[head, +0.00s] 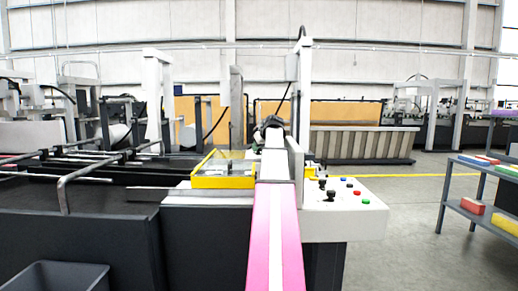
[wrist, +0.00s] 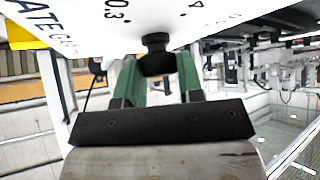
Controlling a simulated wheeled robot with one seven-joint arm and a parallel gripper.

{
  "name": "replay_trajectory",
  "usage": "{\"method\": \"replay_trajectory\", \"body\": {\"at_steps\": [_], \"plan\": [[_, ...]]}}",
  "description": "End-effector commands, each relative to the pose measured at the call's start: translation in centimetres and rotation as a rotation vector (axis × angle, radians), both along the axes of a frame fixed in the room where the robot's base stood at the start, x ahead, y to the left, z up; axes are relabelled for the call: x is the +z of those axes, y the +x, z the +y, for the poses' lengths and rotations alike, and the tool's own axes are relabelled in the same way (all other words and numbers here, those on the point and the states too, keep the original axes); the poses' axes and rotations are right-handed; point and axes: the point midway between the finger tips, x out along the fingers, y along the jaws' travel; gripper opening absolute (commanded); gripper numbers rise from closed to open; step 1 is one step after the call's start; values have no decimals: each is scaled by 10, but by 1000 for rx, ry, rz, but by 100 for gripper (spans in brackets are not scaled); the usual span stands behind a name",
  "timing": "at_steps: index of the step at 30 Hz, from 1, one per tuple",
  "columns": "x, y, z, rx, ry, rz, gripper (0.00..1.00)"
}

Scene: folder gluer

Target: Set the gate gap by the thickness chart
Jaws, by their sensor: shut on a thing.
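In the wrist view, my gripper (wrist: 156,72) has its two green fingers closed on a black knob (wrist: 155,42), one on each side. The knob stands out from a white panel (wrist: 75,18) with printed letters that read in part "ATE G" and the number "0.3" beside the knob. Other scale marks are cut off or too small to read, and I cannot read the knob's setting. In the head view my own pink and white arm reaches to the machine and hides the gripper and the knob. I cannot make out a thickness chart.
A control panel (head: 345,215) with black knobs and coloured buttons is right of my arm. A yellow-framed clear cover (head: 224,170) is left of it. A dark bin (head: 65,277) stands at lower left. A shelf (head: 470,217) with coloured stacks is at right; floor between is clear.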

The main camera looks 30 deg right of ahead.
Motion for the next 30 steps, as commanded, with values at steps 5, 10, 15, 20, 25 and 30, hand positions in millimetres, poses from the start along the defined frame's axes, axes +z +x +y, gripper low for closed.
{"method": "replay_trajectory", "body": {"at_steps": [5,10,15,20,25,30], "plan": [[-1,-1,0,-1,-1,3,11],[-1,-1,0,-1,0,2,59],[0,0,0,-1,0,2,59],[9,0,0,-2,-1,1,59],[37,1,-1,-2,-1,0,59],[57,-1,29,1,-1,0,59]]}}
